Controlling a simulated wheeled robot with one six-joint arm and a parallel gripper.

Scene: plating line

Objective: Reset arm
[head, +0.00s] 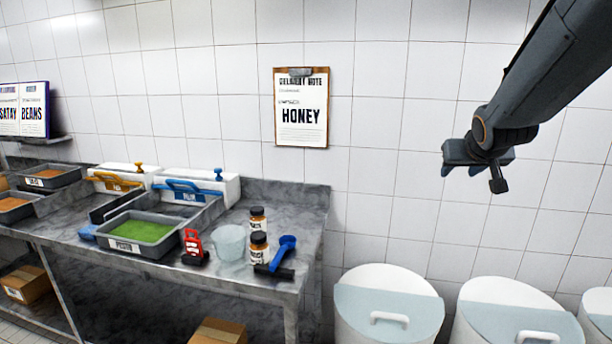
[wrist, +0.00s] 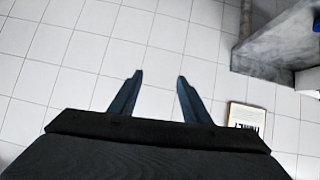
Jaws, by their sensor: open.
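My gripper (wrist: 157,85) is open and empty in the wrist view. Its two dark blue fingers stand apart, with only white wall tiles behind them. In the head view my gripper (head: 478,168) hangs in the air at the upper right, in front of the tiled wall. It is above the white bins and to the right of the clipboard, touching nothing. My arm comes down to it from the upper right corner.
A steel counter (head: 310,222) at the left holds trays, including a green one (head: 143,231), jars (head: 258,248), a clear tub (head: 229,243) and a blue scoop (head: 285,250). A clipboard (head: 301,107) reading HONEY hangs on the wall. Lidded bins (head: 388,312) stand at the lower right.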

